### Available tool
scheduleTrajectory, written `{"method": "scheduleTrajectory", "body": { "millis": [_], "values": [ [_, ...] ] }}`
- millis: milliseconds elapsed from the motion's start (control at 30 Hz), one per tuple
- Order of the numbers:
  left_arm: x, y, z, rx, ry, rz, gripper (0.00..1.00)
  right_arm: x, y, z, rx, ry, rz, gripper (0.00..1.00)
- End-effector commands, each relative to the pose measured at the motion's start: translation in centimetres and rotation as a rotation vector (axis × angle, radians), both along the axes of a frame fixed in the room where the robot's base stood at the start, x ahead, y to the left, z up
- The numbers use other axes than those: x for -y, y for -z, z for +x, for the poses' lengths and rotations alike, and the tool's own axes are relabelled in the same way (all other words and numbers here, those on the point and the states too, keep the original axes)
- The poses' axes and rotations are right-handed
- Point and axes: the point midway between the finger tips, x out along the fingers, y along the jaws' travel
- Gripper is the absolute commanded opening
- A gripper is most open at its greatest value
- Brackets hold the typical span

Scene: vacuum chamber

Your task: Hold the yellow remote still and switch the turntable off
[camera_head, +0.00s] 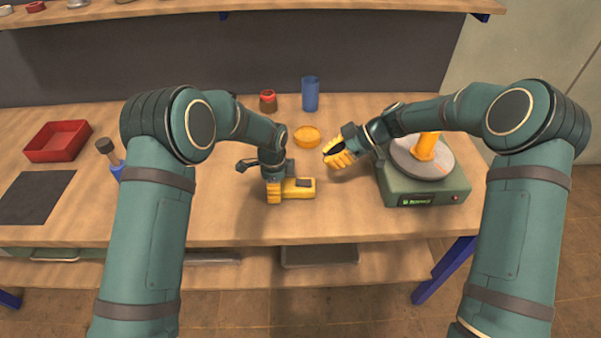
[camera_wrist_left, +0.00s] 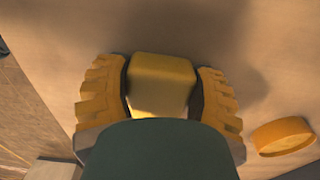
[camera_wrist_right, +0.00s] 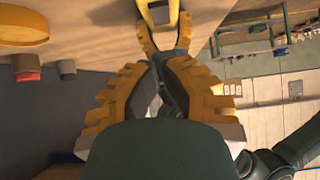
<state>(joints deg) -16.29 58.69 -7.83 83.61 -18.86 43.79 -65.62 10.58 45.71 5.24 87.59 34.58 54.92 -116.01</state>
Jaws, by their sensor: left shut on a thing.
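The yellow remote (camera_head: 301,187) lies on the workbench with a dark patch on top; its block-like end shows in the left wrist view (camera_wrist_left: 160,83). My left gripper (camera_head: 275,192) is shut on its left part, from above. My right gripper (camera_head: 338,158) is to the right of and behind the remote, apart from it. Its fingers lean together at the tips and it holds nothing that I can see. The turntable (camera_head: 425,192) is a green box with a grey disc, a lit green display and a red spot on its front. A yellow object (camera_head: 427,146) stands on the disc.
An orange round container (camera_head: 307,137), a red-topped jar (camera_head: 268,101) and a blue cup (camera_head: 310,94) stand behind the remote. A red tray (camera_head: 58,141), a dark mat (camera_head: 36,197) and a blue-handled tool (camera_head: 108,153) are at the left. The bench front near the remote is clear.

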Motion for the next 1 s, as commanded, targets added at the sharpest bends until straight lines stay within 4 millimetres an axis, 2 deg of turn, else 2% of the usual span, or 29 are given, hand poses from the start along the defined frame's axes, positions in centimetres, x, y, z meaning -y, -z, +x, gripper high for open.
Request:
{"method": "scheduleTrajectory", "body": {
  "millis": [533,1000],
  "values": [
    [0.0,0.0,0.0,0.001,0.0,0.0,0.16,-0.4,0.3,0.1,0.023,-0.014,0.008,0.0],
    [0.0,0.0,0.0,0.001,0.0,0.0,0.16,-6.2,4.9,0.2,0.022,-0.014,0.006,0.0]
  ]
}}
